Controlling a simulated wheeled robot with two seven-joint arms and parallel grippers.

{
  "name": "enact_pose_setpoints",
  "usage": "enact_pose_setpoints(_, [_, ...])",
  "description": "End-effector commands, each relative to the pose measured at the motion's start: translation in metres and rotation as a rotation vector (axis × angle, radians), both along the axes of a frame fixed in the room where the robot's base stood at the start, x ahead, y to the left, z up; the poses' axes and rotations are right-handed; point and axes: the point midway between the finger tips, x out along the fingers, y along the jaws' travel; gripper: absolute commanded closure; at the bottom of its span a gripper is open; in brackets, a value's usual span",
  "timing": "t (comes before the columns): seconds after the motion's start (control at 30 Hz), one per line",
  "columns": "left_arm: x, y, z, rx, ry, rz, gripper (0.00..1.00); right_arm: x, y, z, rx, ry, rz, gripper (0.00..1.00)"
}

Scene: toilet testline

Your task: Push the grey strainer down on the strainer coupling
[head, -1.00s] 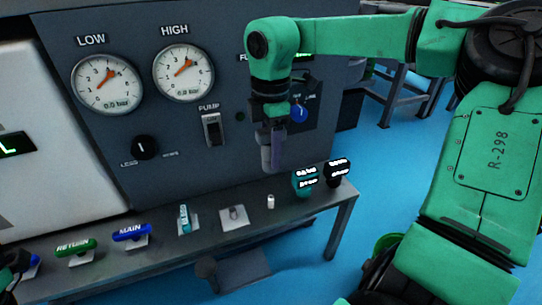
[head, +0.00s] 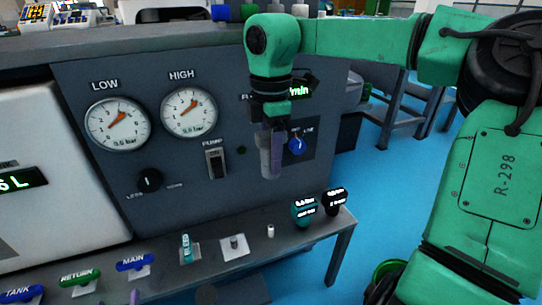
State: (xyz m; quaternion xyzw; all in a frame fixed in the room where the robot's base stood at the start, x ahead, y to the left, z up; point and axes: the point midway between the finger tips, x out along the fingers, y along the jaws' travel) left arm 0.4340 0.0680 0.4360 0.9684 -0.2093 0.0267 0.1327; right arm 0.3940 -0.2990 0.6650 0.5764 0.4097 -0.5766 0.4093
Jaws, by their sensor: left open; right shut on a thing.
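My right gripper (head: 270,160) points down in front of the grey panel, above the bench. It is shut on a slim greyish thing, largely hidden by the fingers, which I cannot surely name as the grey strainer. A grey square plate with a short stub (head: 234,243) on the bench may be the strainer coupling. It lies below and left of the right gripper, clearly apart from it. A teal upright piece (head: 186,247) stands on another plate to its left. A small pale cylinder (head: 270,231) stands to its right. My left gripper is out of view.
A teal meter (head: 303,211) and a black meter (head: 334,201) stand at the bench's right end. Handles labelled MAIN (head: 131,262), RETURN (head: 80,278) and TANK (head: 18,294) line the left. The panel behind carries two gauges, a pump switch (head: 215,162) and a blue knob (head: 297,146).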

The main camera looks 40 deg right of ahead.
Motion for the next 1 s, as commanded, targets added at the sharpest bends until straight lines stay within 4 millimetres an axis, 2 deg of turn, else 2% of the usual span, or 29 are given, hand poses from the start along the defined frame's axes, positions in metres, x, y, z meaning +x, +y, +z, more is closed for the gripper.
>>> enact_pose_setpoints(0.2, [0.0,0.0,0.012,0.001,0.002,0.0,0.14,0.0,0.0,0.014,0.001,-0.001,0.0,1.0])
enact_pose_setpoints(1.0, [0.0,0.0,0.048,0.0,-0.001,0.0,0.14,0.0,0.0,0.05,0.0,-0.001,-0.001,1.0])
